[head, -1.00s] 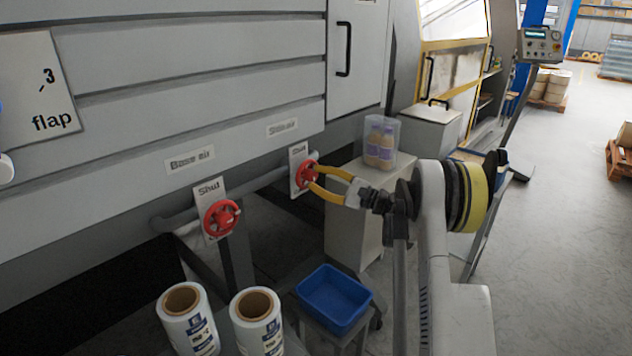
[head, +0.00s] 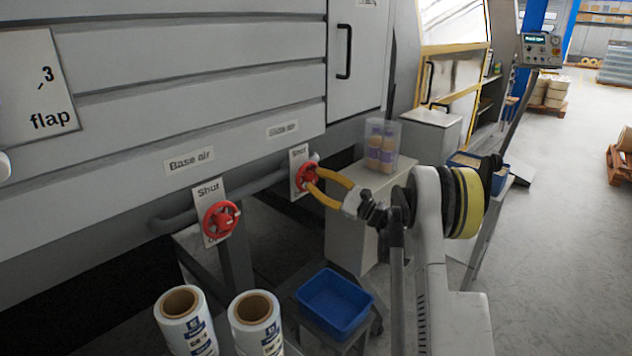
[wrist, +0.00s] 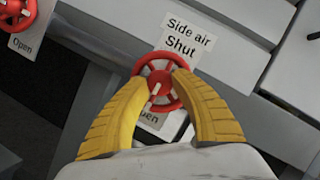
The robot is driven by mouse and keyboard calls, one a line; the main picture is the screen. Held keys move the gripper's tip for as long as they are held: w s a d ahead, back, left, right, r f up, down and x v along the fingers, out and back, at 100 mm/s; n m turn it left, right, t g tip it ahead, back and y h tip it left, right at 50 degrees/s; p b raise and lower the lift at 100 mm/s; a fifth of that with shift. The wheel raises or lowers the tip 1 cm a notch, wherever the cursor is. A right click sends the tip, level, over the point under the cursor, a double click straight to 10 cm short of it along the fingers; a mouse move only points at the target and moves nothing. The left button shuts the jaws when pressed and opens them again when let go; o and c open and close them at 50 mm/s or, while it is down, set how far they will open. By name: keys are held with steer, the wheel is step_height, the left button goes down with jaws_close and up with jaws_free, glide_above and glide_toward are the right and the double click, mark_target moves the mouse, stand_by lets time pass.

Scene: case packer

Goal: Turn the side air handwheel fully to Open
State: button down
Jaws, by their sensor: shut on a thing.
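The side air handwheel (head: 307,177) is a small red spoked wheel on a white plate (head: 299,158) under the "Side air" label. The wrist view shows the wheel (wrist: 160,72) with "Shut" above it and a partly covered "Open" below. A pale mark shows near its hub; I cannot tell which word it points to. My gripper (head: 317,186) comes from the right, its yellow fingers shut on the wheel. In the wrist view, my gripper's fingertips (wrist: 162,80) lie over the wheel's left and right sides and hide part of the rim.
A similar red base air handwheel (head: 221,218) sits to the left on the same grey pipe (head: 262,182). Below are a blue bin (head: 335,302) and two film rolls (head: 187,322). A clear box of bottles (head: 381,146) stands on a grey cabinet behind my gripper.

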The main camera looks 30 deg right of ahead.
steer(key=c, duration=1)
jaws_free()
steer(key=shift+w, duration=0.1)
steer(key=v, duration=1.2)
steer(key=shift+r, duration=0.1)
